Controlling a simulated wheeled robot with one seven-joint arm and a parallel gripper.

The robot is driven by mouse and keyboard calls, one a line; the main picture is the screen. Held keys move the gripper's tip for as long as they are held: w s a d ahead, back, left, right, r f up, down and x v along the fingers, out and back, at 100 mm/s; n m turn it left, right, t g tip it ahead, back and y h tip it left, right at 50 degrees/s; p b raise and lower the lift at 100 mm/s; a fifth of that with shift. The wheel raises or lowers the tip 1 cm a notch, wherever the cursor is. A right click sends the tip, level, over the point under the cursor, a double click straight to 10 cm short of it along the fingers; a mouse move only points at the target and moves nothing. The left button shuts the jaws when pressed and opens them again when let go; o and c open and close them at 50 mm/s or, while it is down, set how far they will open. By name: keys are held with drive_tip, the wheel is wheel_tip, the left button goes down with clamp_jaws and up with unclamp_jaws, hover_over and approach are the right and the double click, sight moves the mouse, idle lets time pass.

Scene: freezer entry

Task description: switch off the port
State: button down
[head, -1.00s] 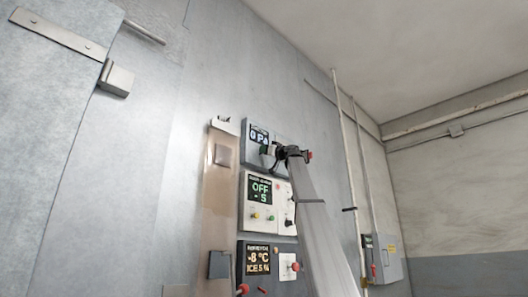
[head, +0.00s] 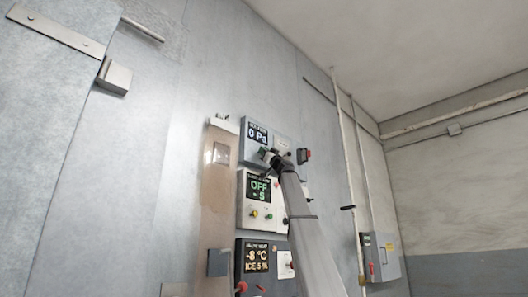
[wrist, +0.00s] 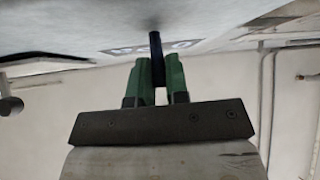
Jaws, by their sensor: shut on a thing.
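The top grey control box (head: 255,132) on the wall has a display reading 0 Pa. It appears to be the port's panel, though its label is too small to read. My gripper (head: 267,156) is at the lower front of this box, and my arm hides part of it. In the wrist view, the green fingers of my gripper (wrist: 157,72) are shut on a dark, thin lever (wrist: 155,42) that stands out from the pale panel face. Part of the panel's lettering shows behind it, unreadable.
Below is a white box (head: 244,215) reading OFF with coloured buttons, then a dark box (head: 240,262) reading -8 °C with red knobs. A brown strip (head: 213,205) runs left of them. Pipes (head: 345,150) and a grey switch box (head: 386,258) are at the right.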

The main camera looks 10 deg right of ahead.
drive_tip(key=shift+f+y, duration=0.15)
drive_tip(key=shift+y, duration=0.25)
drive_tip(key=c, duration=1.1)
unclamp_jaws()
drive_tip(key=shift+c, duration=0.2)
drive_tip(key=v, duration=1.1)
